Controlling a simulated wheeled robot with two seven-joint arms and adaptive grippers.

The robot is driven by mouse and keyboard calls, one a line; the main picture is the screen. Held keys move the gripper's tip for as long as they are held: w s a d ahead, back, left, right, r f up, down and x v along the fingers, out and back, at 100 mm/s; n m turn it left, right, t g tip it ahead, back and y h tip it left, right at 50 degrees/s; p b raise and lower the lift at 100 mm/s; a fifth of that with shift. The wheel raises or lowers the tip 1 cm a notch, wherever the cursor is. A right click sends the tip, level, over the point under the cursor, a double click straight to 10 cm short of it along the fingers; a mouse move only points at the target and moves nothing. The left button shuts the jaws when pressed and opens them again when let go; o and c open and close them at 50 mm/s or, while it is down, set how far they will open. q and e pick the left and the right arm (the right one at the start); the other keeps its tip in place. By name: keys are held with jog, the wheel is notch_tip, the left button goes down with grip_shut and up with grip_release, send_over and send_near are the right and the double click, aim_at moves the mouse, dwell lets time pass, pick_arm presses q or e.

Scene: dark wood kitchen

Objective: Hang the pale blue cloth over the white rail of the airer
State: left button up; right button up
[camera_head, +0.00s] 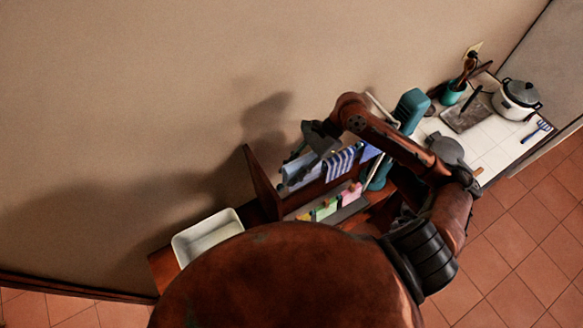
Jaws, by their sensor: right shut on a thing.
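The pale blue cloth (302,172) hangs by the left end of the airer, just under my right gripper (291,164). That dark gripper reaches over from the right and is shut on the cloth. The airer's dark wooden side panel (262,182) stands just left of the cloth. My gripper and the cloths largely hide the white rail, so I cannot tell whether the pale blue cloth touches it. A blue-and-white striped cloth (340,164) hangs right of the pale blue one. My left gripper is not in view.
Small green, yellow and pink pieces (326,208) sit lower on the airer. A white tray (207,236) is at the left. A teal object (411,108) stands behind my right arm. A tiled counter (495,158) at the right holds a white pot (516,100).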

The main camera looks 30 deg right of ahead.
notch_tip(320, 180, down, 9)
jog(key=shift+f, duration=0.15)
dwell(0.9)
jog(key=o, duration=1.2)
jog(key=shift+o, duration=0.2)
jog(key=v, duration=1.2)
jog(key=shift+s, duration=0.1)
